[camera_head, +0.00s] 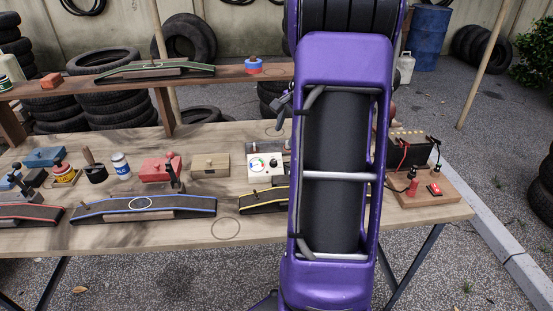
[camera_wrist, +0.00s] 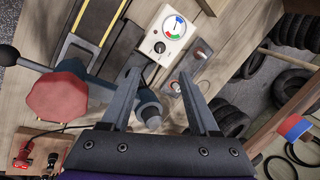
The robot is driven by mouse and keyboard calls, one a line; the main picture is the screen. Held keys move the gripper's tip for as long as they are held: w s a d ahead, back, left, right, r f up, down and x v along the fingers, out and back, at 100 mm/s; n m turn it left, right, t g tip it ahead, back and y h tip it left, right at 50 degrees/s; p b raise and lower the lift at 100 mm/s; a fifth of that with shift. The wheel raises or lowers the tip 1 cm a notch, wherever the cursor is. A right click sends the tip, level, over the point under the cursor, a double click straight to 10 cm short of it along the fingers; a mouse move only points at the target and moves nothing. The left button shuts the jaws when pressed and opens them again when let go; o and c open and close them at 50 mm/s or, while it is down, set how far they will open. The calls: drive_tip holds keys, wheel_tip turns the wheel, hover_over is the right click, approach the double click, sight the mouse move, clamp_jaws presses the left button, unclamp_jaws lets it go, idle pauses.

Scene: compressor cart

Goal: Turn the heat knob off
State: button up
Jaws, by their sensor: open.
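A white control box (camera_wrist: 168,35) with a round blue, red and green dial shows at the top of the wrist view. A small dark knob (camera_wrist: 159,47) sits on its face below the dial; its exact setting is too small to tell. The same white box (camera_head: 258,170) stands on the workbench in the head view, just left of my purple arm. My gripper (camera_wrist: 158,73) is open and empty, its two grey fingers pointing towards the box, with the knob seen between and beyond the tips.
A red octagonal piece (camera_wrist: 57,96) and a blue-grey cylinder (camera_wrist: 150,110) lie close to the left finger. Two small metal posts stand beside the box. Black ramps (camera_head: 145,207) line the front of the workbench (camera_head: 190,235). A black battery (camera_head: 412,151) stands at right.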

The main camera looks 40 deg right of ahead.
sight(275, 160)
drive_tip(key=b+x, duration=0.1)
drive_tip(key=x, duration=1.2)
drive_tip(key=shift+w+f, duration=0.15)
drive_tip(key=shift+f, duration=0.1)
drive_tip(key=shift+c, duration=0.4)
clamp_jaws()
